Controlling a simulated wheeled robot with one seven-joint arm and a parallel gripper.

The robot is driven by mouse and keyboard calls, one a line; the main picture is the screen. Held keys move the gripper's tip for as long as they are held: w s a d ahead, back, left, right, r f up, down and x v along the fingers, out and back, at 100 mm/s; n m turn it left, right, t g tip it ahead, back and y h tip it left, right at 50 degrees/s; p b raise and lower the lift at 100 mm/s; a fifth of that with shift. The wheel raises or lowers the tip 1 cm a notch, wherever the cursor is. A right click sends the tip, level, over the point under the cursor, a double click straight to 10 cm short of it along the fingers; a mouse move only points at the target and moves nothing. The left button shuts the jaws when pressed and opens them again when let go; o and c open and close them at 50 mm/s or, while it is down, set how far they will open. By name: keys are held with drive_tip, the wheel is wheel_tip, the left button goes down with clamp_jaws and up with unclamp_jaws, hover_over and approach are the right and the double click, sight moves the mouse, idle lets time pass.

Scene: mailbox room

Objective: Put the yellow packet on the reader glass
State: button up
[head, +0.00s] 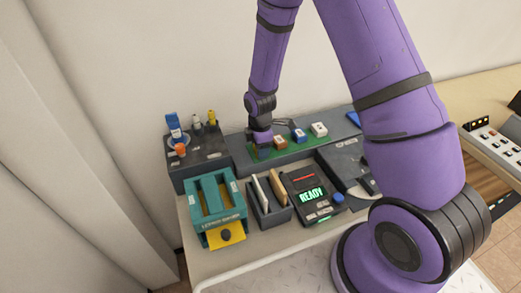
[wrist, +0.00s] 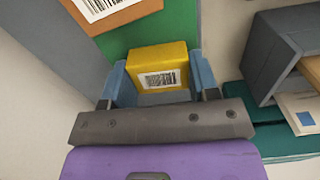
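The yellow packet (wrist: 158,68) shows in the wrist view, a small block with a white barcode label on one face. It sits between the two blue fingers of my gripper (wrist: 160,86), with no clear gap at either side, so the gripper looks shut on it. In the head view my gripper (head: 262,150) is low over the left end of the green strip (head: 316,146) on the back shelf, and the packet there is hidden. I cannot tell whether the packet touches the strip.
An open dark holder (head: 269,209) with envelopes, a teal box (head: 213,205) and a grey stand with bottles (head: 198,152) are nearby. My arm hides part of the right side.

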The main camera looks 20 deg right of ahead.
drive_tip(key=shift+r, duration=0.15)
drive_tip(key=shift+r, duration=2.1)
